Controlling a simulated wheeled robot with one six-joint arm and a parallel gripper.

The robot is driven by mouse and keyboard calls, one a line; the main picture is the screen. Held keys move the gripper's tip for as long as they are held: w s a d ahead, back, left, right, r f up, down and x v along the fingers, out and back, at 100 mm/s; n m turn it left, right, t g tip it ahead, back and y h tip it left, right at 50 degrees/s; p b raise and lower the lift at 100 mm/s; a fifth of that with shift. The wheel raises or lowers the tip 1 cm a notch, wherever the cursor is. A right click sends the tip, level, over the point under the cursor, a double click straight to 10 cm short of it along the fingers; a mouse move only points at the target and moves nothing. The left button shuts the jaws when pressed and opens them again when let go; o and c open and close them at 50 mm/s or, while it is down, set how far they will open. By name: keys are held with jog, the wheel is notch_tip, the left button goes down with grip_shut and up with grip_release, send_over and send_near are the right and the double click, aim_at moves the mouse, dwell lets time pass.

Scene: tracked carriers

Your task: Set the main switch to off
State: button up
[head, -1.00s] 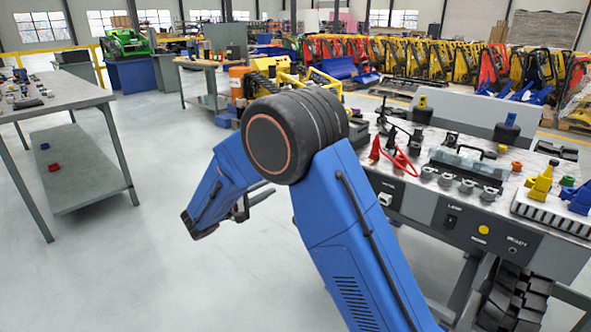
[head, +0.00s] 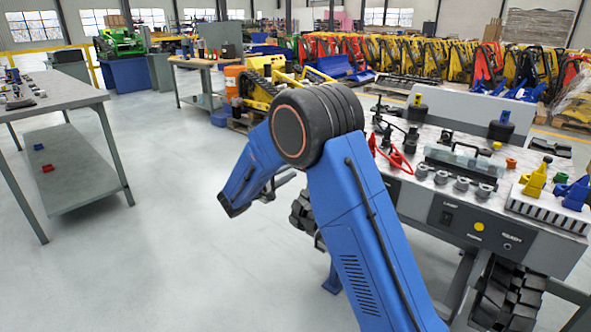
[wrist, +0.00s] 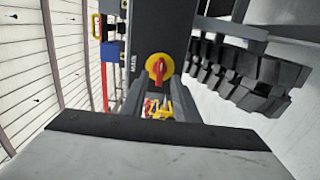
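The main switch (wrist: 158,68) shows in the wrist view as a red handle on a round yellow plate. It sits on a dark panel (wrist: 168,25) beside the word MAIN, which reads sideways. The handle lies nearly upright in this picture. My gripper (wrist: 159,92) points toward the switch, with its two grey fingers apart just below the yellow plate and nothing between them. I cannot tell how far the fingertips are from the handle. In the head view my gripper (head: 278,187) is left of the bench, partly hidden by my blue arm. I cannot make out the switch there.
The bench (head: 520,238) on the right carries knobs, red cables, a yellow and a blue part, and a lamp switch (head: 446,217) on its front. Black tracks (head: 512,290) stand below it. A grey table (head: 60,92) is at the left. The floor between is clear.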

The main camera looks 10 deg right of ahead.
jog(key=shift+x, duration=1.7)
jog(key=shift+c, duration=0.7)
grip_shut()
